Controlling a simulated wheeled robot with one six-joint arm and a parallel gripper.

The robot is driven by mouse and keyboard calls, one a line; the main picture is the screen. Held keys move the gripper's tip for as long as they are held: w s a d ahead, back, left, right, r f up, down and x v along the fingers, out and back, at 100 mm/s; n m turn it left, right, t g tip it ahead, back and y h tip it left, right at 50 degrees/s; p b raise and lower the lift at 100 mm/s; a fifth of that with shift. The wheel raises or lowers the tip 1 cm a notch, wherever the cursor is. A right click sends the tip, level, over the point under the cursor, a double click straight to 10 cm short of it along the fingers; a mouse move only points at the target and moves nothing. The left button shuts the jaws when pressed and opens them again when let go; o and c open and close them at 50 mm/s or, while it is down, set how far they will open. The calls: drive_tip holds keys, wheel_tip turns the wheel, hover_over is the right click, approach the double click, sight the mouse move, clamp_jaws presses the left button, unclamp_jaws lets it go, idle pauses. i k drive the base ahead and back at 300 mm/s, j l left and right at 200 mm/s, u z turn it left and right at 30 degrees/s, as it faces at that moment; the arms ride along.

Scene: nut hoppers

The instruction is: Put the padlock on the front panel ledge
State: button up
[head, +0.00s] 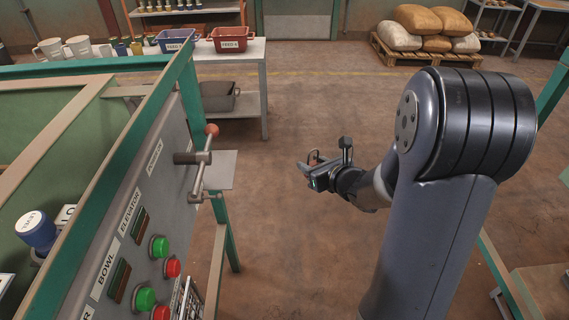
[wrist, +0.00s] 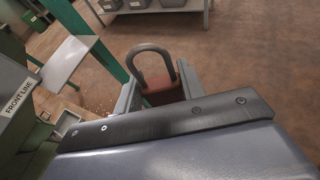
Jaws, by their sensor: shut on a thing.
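The padlock (wrist: 162,88) has a reddish-brown body and a dark grey shackle. My gripper (wrist: 158,96) is shut on its body, with the shackle standing up from between the fingers in the wrist view. In the head view my gripper (head: 308,172) is over open floor, right of the panel; the padlock is too small there to make out well. The ledge (head: 222,170) is a small flat grey plate at the far end of the front panel (head: 170,140), behind the lever. It also shows at upper left in the wrist view (wrist: 64,62), bare and apart from the padlock.
A lever with a red knob (head: 211,130) sticks out from the panel beside the ledge. Green and red buttons (head: 160,247) line the panel. A green post (head: 228,235) stands below the ledge. A bench with bins (head: 232,40) is at the back. The floor between is clear.

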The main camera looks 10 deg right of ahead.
sight(222, 165)
drive_tip(key=i+l+u, duration=0.2)
drive_tip(key=u, duration=0.2)
drive_tip(key=i+l+u, duration=0.15)
drive_tip(key=l+u, duration=0.25)
drive_tip(key=i+j+u, duration=0.25)
drive_tip(key=i+j, duration=0.1)
